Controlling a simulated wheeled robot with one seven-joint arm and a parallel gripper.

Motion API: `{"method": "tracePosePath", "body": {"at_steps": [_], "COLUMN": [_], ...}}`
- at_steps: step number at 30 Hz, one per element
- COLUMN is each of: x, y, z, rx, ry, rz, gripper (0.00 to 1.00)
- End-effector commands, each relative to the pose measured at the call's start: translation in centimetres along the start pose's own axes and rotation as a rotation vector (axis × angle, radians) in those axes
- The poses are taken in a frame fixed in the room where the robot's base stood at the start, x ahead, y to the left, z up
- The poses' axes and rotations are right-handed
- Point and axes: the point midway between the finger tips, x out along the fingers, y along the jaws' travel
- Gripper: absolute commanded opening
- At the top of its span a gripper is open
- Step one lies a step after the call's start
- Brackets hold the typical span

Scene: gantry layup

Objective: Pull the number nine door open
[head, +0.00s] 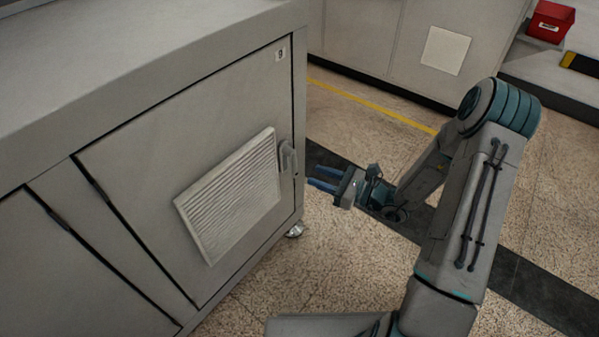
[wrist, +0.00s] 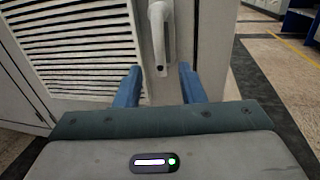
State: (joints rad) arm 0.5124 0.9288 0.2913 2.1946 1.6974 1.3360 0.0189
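The number nine door (head: 130,165) is a grey cabinet door with a small "9" label (head: 281,54) at its upper right corner. It looks shut. Its grey handle (head: 288,158) is at the right edge, beside a white louvred vent (head: 232,195). My gripper (head: 318,179) has blue fingers and is open, just right of the handle and pointing at the door. In the wrist view the handle (wrist: 160,35) appears ahead, between the lines of the two open fingers (wrist: 158,85). Nothing is between the fingertips, and I see no contact with the handle.
A second cabinet (head: 375,40) stands at the back across the floor. A red bin (head: 551,22) sits at the upper right. Speckled floor with a yellow line (head: 370,107) and a dark strip (head: 520,272) is open in front of the door. A caster (head: 295,230) shows under the cabinet.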

Motion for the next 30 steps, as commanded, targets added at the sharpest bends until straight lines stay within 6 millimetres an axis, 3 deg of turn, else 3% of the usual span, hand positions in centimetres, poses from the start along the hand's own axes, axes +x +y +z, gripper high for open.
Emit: {"method": "tracePosePath", "body": {"at_steps": [3, 9, 15, 23, 27, 30], "x": [2.6, 5.5, 6.7, 6.7, 6.7, 6.7], "y": [0.1, 0.1, 0.0, 0.0, 0.0, 0.0], "z": [-0.3, -0.2, 0.0, 0.0, 0.0, 0.0], "rx": [-0.002, -0.001, 0.0, 0.0, 0.0, 0.0], "ry": [0.0, 0.0, 0.0, 0.0, 0.0, 0.0], "rz": [0.003, 0.003, 0.001, 0.001, 0.0, 0.0], "gripper": [0.36, 0.36, 0.36, 0.36, 0.0, 0.0]}}
